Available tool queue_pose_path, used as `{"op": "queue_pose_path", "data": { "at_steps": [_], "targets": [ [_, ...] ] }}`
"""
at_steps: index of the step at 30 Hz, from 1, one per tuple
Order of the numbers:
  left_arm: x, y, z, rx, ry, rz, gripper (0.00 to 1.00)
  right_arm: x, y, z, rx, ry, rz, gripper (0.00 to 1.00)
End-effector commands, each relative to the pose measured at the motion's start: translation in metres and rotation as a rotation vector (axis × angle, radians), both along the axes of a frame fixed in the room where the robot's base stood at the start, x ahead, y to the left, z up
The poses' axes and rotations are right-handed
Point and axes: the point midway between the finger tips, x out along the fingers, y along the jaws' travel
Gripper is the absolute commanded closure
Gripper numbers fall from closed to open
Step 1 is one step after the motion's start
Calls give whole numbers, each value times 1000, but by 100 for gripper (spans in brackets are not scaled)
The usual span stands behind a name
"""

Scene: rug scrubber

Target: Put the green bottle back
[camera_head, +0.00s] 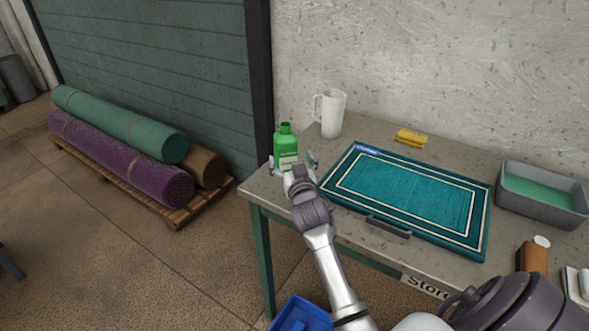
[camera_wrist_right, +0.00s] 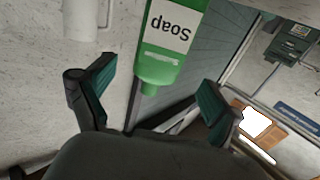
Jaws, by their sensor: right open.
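The green bottle (camera_head: 286,143) stands upright at the left end of the table, near the wall. In the right wrist view the bottle (camera_wrist_right: 158,69) appears upside down, with a white label reading "Soap". My right gripper (camera_head: 292,163) is at the bottle's near side, its fingers spread. The bottle's lower part is partly hidden by the gripper in the head view. My left gripper is not in view.
A white pitcher (camera_head: 331,113) stands close behind the bottle to the right. A teal rug (camera_head: 408,192) lies on the table, with a yellow sponge (camera_head: 411,137) behind it. A grey basin (camera_head: 541,205) holds green liquid. A blue bin (camera_head: 299,316) is below the table's front edge.

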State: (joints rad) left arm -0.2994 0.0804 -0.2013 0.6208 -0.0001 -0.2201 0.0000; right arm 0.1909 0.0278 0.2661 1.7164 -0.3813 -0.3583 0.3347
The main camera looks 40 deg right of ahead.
Motion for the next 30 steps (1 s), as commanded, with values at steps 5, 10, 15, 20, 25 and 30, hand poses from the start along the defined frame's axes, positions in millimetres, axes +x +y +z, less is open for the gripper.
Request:
{"op": "queue_pose_path", "data": {
  "at_steps": [5,10,15,20,25,30],
  "targets": [
    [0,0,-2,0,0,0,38,-29,13,-1,3,1,0,8],
    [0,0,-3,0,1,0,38,-42,18,0,1,0,0,8],
    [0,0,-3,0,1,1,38,-44,18,0,1,0,0,8],
    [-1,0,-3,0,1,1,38,-44,18,0,1,0,0,8],
    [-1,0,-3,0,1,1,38,-43,18,0,1,0,0,8],
    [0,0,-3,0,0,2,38,-43,18,0,1,0,0,8]
  ]
}}
